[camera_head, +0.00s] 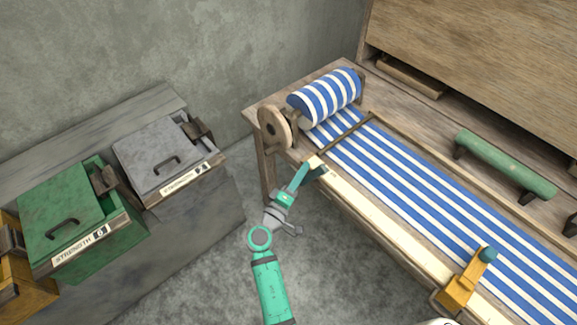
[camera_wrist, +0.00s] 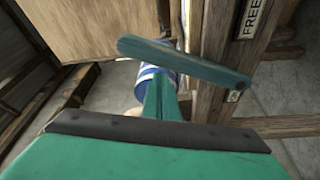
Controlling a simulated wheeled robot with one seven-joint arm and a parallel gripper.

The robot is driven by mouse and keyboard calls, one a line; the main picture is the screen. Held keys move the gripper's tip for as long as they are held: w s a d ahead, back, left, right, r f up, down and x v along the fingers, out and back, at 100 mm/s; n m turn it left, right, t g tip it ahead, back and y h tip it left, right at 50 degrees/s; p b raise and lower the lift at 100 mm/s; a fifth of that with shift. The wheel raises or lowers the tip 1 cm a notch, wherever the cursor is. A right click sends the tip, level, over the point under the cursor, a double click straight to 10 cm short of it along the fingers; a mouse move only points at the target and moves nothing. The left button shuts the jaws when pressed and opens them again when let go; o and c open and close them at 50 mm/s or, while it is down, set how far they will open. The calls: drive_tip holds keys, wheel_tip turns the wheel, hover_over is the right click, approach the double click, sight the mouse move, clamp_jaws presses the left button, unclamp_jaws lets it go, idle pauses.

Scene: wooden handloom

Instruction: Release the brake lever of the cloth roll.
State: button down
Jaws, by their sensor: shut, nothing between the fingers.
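The brake lever is a flat blue-green bar (camera_wrist: 185,62) in the wrist view, slanting from upper left down to the right. Its right end lies by a wooden beam with a "FREE" label (camera_wrist: 250,20); a second small label (camera_wrist: 233,96) is partly hidden. In the head view the lever (camera_head: 319,169) is small, at the loom's near left corner. My gripper (camera_head: 304,167) is shut and empty beside it. In the wrist view its fingers (camera_wrist: 158,85) reach up close to the lever's underside; I cannot tell whether they touch. The blue-and-white striped cloth roll (camera_head: 328,93) lies behind.
A wooden wheel (camera_head: 272,126) sits at the roll's left end. Striped cloth (camera_head: 420,195) runs along the loom. A yellow block with a blue knob (camera_head: 462,285) stands on the front beam. Green (camera_head: 62,215) and grey (camera_head: 160,155) boxes stand left; floor shows between.

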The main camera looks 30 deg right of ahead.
drive_tip(key=shift+s+d+f, duration=0.15)
drive_tip(key=shift+s+f, duration=0.15)
drive_tip(key=shift+s, duration=0.5)
drive_tip(key=shift+s+d+f, duration=0.1)
drive_tip(key=shift+s+f, duration=0.1)
drive_tip(key=w+r+v, duration=0.1)
drive_tip(key=v, duration=0.9)
drive_tip(key=shift+a+f, duration=0.3)
drive_tip(key=shift+f, duration=0.15)
drive_tip(key=shift+w, duration=0.2)
